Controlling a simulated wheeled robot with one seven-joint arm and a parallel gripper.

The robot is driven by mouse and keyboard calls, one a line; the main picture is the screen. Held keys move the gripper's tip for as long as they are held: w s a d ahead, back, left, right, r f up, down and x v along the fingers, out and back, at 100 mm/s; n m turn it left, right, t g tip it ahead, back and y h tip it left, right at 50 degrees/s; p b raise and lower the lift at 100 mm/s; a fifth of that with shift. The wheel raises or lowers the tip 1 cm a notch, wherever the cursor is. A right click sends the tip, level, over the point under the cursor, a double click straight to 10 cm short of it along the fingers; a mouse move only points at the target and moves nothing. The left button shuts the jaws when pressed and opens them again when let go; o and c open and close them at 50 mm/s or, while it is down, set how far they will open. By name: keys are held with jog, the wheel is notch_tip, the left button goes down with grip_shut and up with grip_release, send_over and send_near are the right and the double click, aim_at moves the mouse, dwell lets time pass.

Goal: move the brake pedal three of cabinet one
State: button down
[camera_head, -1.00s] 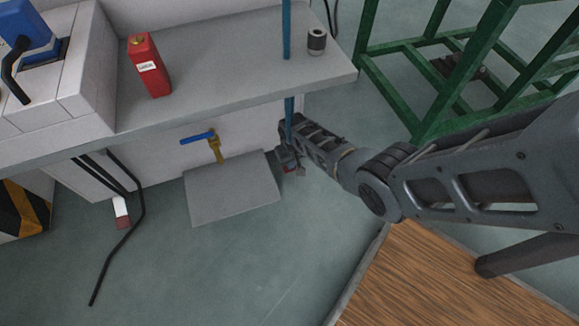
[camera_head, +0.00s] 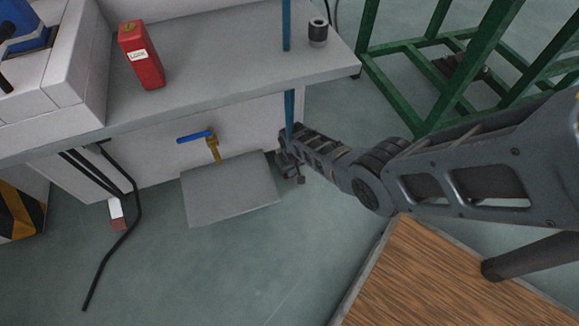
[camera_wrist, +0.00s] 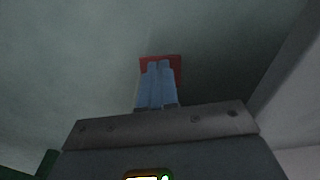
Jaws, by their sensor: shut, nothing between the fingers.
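Beneath the bench at left, black bent bars hang down. One ends in a small white-and-red pedal (camera_head: 117,214); another long bar (camera_head: 128,230) reaches lower with no coloured pad visible. I cannot tell which is pedal three. My gripper (camera_wrist: 160,66) has its two pale blue fingers shut together and empty. A red flat patch (camera_wrist: 146,64) shows just behind the fingertips in the wrist view; I cannot tell what it belongs to or whether they touch. In the head view my arm's end (camera_head: 291,170) is by the bench's right end, right of the visible pedal, its fingertips unclear.
A grey plate (camera_head: 230,190) juts out below a blue-handled valve (camera_head: 197,137) on the bench front. A blue pipe (camera_head: 287,30) runs near my wrist. A red can (camera_head: 141,55) stands on the bench (camera_head: 210,75). A green frame (camera_head: 390,85) stands at right. Floor lies open in front.

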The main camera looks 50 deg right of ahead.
jog(key=s+p, duration=0.1)
jog(key=s+a+r+p, duration=0.1)
jog(key=p, duration=0.1)
jog(key=shift+s+a, duration=0.15)
jog(key=shift+s, duration=0.2)
notch_tip(320, 180, up, 8)
jog(key=p, duration=0.5)
jog(key=shift+s+a+p, duration=0.2)
jog(key=shift+s+p, duration=0.15)
jog(key=shift+p, duration=0.05)
jog(key=shift+f, duration=0.1)
